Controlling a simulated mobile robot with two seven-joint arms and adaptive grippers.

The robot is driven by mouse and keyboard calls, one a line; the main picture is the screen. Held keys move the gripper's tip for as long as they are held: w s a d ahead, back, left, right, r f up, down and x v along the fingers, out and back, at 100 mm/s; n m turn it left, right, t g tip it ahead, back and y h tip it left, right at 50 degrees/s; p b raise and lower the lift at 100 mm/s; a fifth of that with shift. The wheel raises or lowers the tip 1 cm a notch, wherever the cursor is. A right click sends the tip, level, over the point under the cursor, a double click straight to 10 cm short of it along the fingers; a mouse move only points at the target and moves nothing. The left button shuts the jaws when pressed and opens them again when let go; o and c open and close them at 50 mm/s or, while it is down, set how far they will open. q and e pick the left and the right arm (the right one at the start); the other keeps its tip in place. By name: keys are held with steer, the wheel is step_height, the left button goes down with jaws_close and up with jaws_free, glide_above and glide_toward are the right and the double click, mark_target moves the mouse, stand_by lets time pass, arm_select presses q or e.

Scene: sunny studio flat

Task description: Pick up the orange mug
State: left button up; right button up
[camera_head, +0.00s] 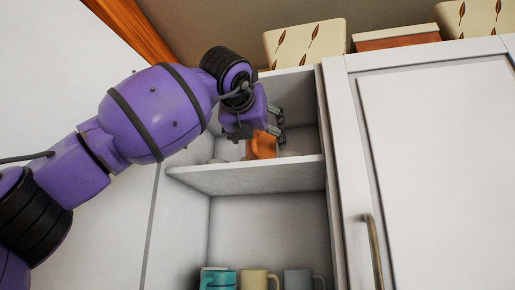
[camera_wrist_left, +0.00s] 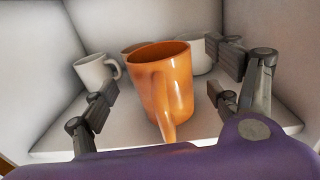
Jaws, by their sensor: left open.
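The orange mug (camera_head: 263,146) stands on the upper shelf of an open cabinet, partly hidden behind my left gripper in the head view. In the left wrist view the orange mug (camera_wrist_left: 163,85) is upright, with its handle pointing towards the camera. My left gripper (camera_head: 277,127) is open at the upper shelf. In the left wrist view the fingers of the left gripper (camera_wrist_left: 163,105) stand apart, one to each side of the mug, with a gap on both sides. My right gripper is in neither view.
The upper shelf (camera_head: 245,179) also bears a white mug (camera_wrist_left: 94,72) at left, another white mug (camera_wrist_left: 202,56) behind at right and a brownish one behind. Cabinet walls enclose it closely. A closed door (camera_head: 440,160) is at right.

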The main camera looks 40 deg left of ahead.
arm_select(q)
steer(key=shift+w+a, duration=0.3)
steer(key=shift+w, duration=0.2)
steer(key=shift+f, duration=0.1)
steer(key=c, duration=1.5)
steer(key=shift+c, duration=0.2)
